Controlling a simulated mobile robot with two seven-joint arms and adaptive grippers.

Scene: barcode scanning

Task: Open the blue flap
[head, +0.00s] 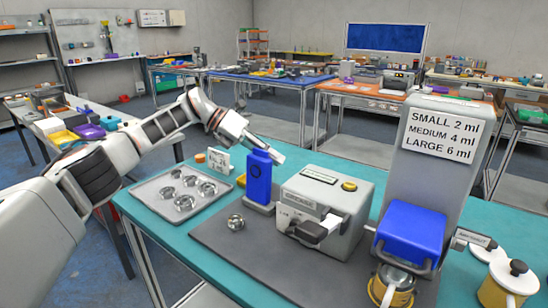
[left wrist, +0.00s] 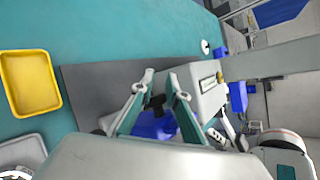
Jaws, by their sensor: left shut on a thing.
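A tall blue upright block (head: 259,178) stands on the dark mat, left of a grey machine. My left gripper (head: 268,153) is at its top. In the left wrist view my left gripper (left wrist: 160,85) has its fingers on either side of a small dark piece (left wrist: 155,103) by the blue block (left wrist: 155,126). It is shut on the top of this block; the exact contact is partly hidden. A second blue part, a cover (head: 410,232), sits low on the front of the grey tower at right. I cannot tell which is the flap. My right gripper is out of view.
The grey machine (head: 320,212) with a yellow button is close right of the block. A metal tray (head: 156,197) with several round parts is at left. A metal piece (head: 236,222) lies on the dark mat (head: 245,259).

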